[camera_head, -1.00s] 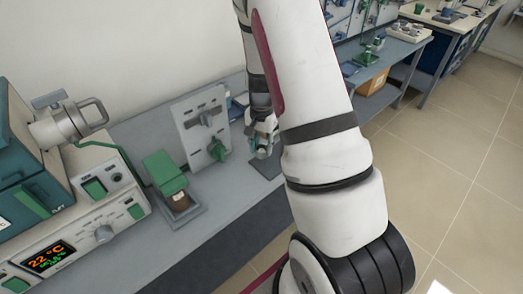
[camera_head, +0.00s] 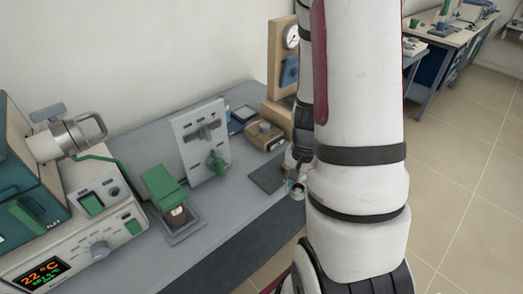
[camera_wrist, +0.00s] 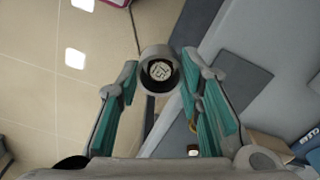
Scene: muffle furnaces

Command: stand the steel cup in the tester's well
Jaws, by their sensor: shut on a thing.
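My gripper (camera_wrist: 160,66) is shut on the steel cup (camera_wrist: 146,54), a grey round cup between the teal-padded fingers in the wrist view. Its open mouth faces the camera, and a pale patterned disc shows inside. In the head view my gripper (camera_head: 297,187) is partly hidden by my arm, near the bench's front edge. A tan unit with a round dial (camera_head: 291,37) and a low block with a round top piece (camera_head: 265,128) stands behind it and may be the tester. I cannot make out its well; my arm hides part of the unit.
A dark mat (camera_head: 268,178) lies on the grey bench (camera_head: 120,150) left of my gripper. A white panel with a green knob (camera_head: 217,162), a green-topped device (camera_head: 163,187) and a furnace with a display (camera_head: 40,274) stand farther left. Open floor (camera_head: 470,200) is at right.

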